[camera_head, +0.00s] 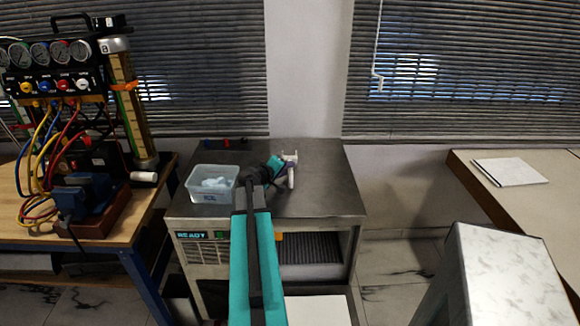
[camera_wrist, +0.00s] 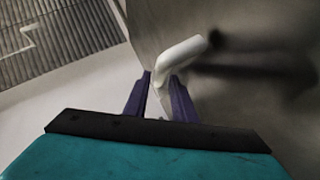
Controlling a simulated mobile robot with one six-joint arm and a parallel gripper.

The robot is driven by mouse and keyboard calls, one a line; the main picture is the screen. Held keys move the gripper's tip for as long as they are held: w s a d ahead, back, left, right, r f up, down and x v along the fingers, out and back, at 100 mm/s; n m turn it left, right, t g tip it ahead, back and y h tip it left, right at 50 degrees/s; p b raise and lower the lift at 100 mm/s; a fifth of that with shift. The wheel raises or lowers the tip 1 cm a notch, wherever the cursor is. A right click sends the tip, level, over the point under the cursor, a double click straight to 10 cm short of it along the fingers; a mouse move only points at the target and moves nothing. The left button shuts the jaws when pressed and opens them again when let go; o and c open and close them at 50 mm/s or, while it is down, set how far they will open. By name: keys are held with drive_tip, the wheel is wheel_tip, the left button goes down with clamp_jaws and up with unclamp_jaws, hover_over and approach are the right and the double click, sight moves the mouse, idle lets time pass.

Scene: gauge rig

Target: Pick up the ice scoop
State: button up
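The ice scoop shows as a white bent, tube-like piece (camera_wrist: 182,54) in the wrist view. Its lower end runs down between the two purple fingers of my gripper (camera_wrist: 160,76). The fingers stand a little apart on either side of it; whether both press on it I cannot tell. In the head view my gripper (camera_head: 283,163) is over the dark top of a machine. A white piece (camera_head: 291,178) shows right beside it, which looks like the same scoop. The rest of the scoop's shape is hard to make out.
A clear tub (camera_head: 211,184) with pale ice-like lumps stands on the machine top (camera_head: 325,195), left of my gripper. A wooden bench (camera_head: 110,236) with a gauge rig (camera_head: 60,85) is at the left. The machine top is bare to the right. A wall with blinds is behind.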

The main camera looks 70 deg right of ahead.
drive_tip(key=shift+x, duration=0.9)
drive_tip(key=shift+c, duration=0.3)
clamp_jaws()
